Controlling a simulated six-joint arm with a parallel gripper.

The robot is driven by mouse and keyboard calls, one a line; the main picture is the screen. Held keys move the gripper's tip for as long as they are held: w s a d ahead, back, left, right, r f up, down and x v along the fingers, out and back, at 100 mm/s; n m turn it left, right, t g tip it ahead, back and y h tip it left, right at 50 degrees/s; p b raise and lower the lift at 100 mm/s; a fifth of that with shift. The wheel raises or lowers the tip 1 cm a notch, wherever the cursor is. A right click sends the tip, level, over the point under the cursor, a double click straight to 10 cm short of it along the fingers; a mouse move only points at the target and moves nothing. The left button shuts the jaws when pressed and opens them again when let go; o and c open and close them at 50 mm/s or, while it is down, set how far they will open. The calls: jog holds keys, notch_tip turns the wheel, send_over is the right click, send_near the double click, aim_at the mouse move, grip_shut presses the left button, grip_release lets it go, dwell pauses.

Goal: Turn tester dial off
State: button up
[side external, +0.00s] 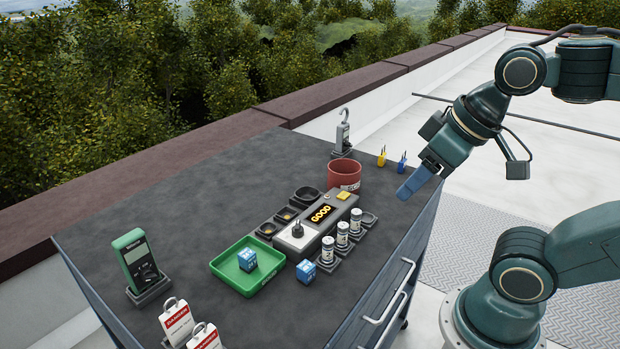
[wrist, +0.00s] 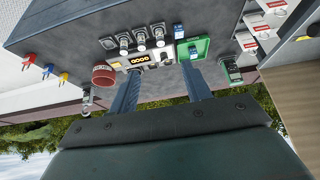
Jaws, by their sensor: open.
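A green handheld tester (side external: 134,255) stands upright in a dark holder at the left front of the dark bench top. A dark round dial (side external: 148,272) shows on its lower face; its pointer setting is too small to read. The tester also shows at the right in the wrist view (wrist: 231,69).
A green tray (side external: 222,274) holds a blue-and-white cube; another cube (side external: 306,270) lies beside it. Several white canisters (side external: 342,235), dark bowls and a red cup (side external: 344,174) stand mid-bench. Red-and-white danger tags (side external: 177,321) stand near the tester. The bench's left rear is clear.

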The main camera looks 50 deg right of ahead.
jog(key=m+g, duration=0.6)
jog(key=m, duration=0.6)
send_over(298, 224)
notch_tip(298, 224, down, 8)
jog(key=shift+r, duration=0.2)
jog(key=shift+f, duration=0.15)
notch_tip(298, 224, down, 14)
jog(key=shift+r, duration=0.25)
jog(key=c, duration=1)
